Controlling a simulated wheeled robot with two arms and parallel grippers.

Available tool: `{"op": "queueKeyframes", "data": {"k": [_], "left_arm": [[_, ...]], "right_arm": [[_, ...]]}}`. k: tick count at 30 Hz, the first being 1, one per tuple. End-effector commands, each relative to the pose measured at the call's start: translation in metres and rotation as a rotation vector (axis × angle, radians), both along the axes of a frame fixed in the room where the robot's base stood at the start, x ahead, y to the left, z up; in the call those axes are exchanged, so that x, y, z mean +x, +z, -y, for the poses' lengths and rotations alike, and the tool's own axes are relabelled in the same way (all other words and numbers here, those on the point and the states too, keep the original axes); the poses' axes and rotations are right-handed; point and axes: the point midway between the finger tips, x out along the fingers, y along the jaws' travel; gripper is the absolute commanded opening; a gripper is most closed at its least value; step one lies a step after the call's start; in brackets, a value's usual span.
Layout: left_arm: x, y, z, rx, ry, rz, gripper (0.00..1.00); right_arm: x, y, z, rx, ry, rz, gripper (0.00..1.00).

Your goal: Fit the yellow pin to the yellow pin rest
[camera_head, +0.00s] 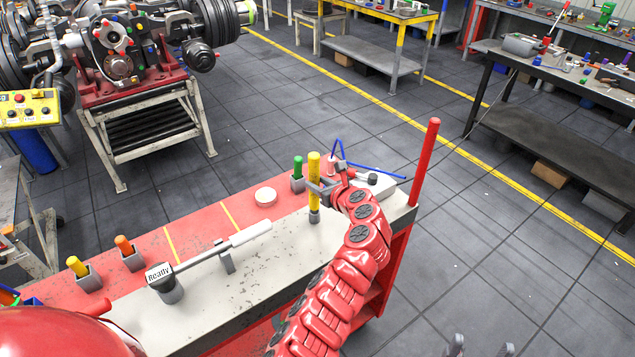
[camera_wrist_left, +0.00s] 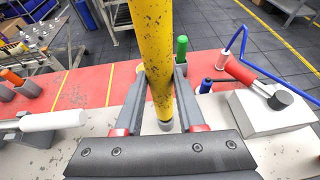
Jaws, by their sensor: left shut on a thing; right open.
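My left gripper (camera_head: 322,188) is shut on a tall, scuffed yellow pin (camera_head: 314,167), which stands about upright over the grey-white bench top. The pin also fills the middle of the left wrist view (camera_wrist_left: 153,45), between the two fingers (camera_wrist_left: 160,95). A small grey round piece (camera_head: 315,216) shows at the pin's lower end; I cannot tell whether it is a rest or the pin's own foot. A shorter yellow peg (camera_head: 77,264) stands in a square grey holder (camera_head: 90,280) at the far left of the bench. My right gripper (camera_head: 480,345) is open and empty at the bottom edge, its fingertips just showing.
A green peg (camera_head: 298,165) stands in a grey holder just behind the yellow pin. An orange peg (camera_head: 124,245), a "Ready" lever (camera_head: 222,245) and a white disc (camera_head: 265,196) lie to the left. A white block (camera_head: 375,186) and a red post (camera_head: 425,160) stand right.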

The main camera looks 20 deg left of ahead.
Motion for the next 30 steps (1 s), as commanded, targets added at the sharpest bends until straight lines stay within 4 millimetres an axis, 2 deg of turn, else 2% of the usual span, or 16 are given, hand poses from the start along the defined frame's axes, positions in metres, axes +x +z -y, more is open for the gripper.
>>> {"op": "queueKeyframes", "data": {"k": [22,23,28,30], "left_arm": [[0.0,-0.018,0.0,0.0,0.0,0.001,0.0],[0.0,-0.018,0.0,0.0,0.0,0.001,0.4],[0.0,-0.018,0.0,0.0,0.0,0.001,0.71],[0.0,-0.018,0.0,0.0,0.0,0.0,0.73]], "right_arm": [[0.0,-0.009,0.0,0.0,0.0,0.0,0.73],[0.0,-0.009,0.0,0.0,0.0,0.0,0.73],[0.0,-0.009,0.0,0.0,0.0,0.0,0.73],[0.0,-0.009,0.0,0.0,0.0,0.0,0.73]]}}
